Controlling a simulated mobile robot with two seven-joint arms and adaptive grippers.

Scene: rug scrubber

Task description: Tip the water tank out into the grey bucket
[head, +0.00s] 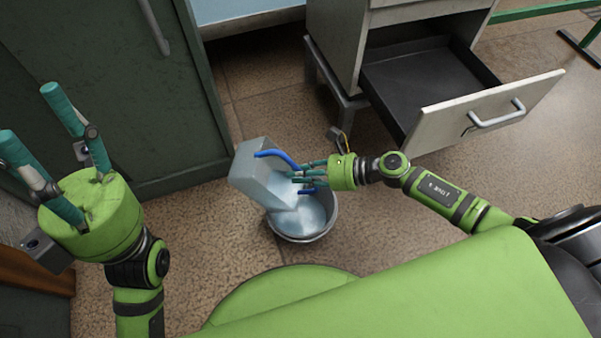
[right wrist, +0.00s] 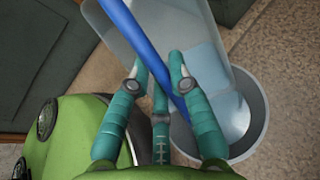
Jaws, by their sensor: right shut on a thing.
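The water tank (head: 258,174) is a pale, clear box with a blue handle (head: 277,157). It is tilted over the grey bucket (head: 303,237), which stands on the floor. Pale water shows at the tank's lower end and in the bucket, and it looks continuous between them. My right gripper (head: 300,176) is shut on the blue handle. In the right wrist view its fingers (right wrist: 160,88) close around the blue handle (right wrist: 150,50), with the tank behind and the bucket (right wrist: 262,105) at the right. My left gripper (head: 38,115) is open and empty at the far left, away from both.
A dark green cabinet (head: 120,90) stands behind and left of the bucket. A drawer (head: 490,105) hangs open from a white cabinet at the upper right, beyond my right arm. The brown floor (head: 210,235) around the bucket is mostly clear.

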